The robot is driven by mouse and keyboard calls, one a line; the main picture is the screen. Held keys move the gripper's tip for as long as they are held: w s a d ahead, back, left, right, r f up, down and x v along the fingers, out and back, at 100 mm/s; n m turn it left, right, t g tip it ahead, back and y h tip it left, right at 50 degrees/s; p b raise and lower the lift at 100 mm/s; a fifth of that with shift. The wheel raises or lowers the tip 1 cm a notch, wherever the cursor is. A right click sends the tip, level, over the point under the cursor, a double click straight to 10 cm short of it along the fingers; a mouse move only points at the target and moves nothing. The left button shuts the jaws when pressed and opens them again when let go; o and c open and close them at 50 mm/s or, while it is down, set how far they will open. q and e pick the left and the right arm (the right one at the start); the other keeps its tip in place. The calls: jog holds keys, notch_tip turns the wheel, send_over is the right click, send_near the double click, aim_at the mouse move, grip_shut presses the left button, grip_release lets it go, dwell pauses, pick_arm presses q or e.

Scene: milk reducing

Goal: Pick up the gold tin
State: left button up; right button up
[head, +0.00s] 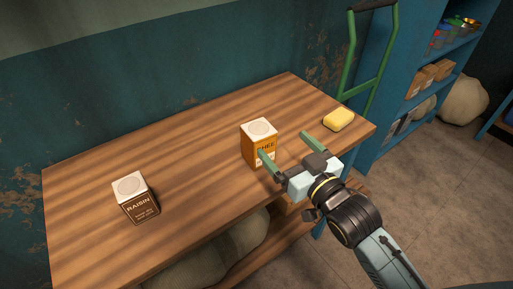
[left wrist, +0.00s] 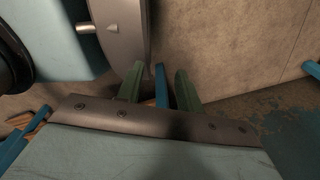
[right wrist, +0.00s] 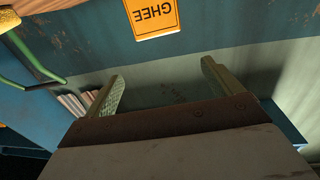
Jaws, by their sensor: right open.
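The gold tin (head: 258,146), an orange-gold box with a white top and a GHEE label, stands upright on the wooden table near its front edge. My right gripper (head: 283,145) is open and empty just right of the tin; its left finger overlaps the label in the head view. In the right wrist view the tin (right wrist: 152,14) shows upside down at the top edge, beyond the open fingers (right wrist: 162,72). It is not between them. My left gripper (left wrist: 158,78) shows only in the left wrist view, fingers apart, with no held object seen.
A yellow block (head: 339,120) lies at the right end. The wooden table (head: 200,150) is clear between the boxes. A green-handled trolley (head: 350,60) and blue shelves (head: 410,95) stand beyond.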

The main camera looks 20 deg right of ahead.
notch_tip(320, 180, down, 4)
jog(key=b, duration=0.3)
send_near(255, 124)
jog(key=w, duration=0.2)
jog(key=w+f, duration=0.1)
jog(key=w, duration=0.1)
jog(key=shift+a, duration=0.3)
jog(key=shift+w+a+r+b, duration=0.1)
jog(key=shift+w+a+b, duration=0.15)
jog(key=shift+w, duration=0.45)
jog(key=shift+r+b+x, duration=0.25)
jog(key=shift+b+x, duration=0.05)
jog(key=shift+x, duration=2)
pick_arm(q)
jog(key=shift+y, duration=0.3)
jog(key=a+f, duration=0.1)
jog(key=w+a+f, duration=0.1)
jog(key=f, duration=0.1)
jog(key=a+f, duration=0.1)
jog(key=shift+w+a+f, duration=0.2)
jog(key=shift+w+f, duration=0.1)
pick_arm(e)
jog(key=shift+a, duration=0.1)
jog(key=shift+s, duration=0.1)
jog(key=shift+c, duration=0.4)
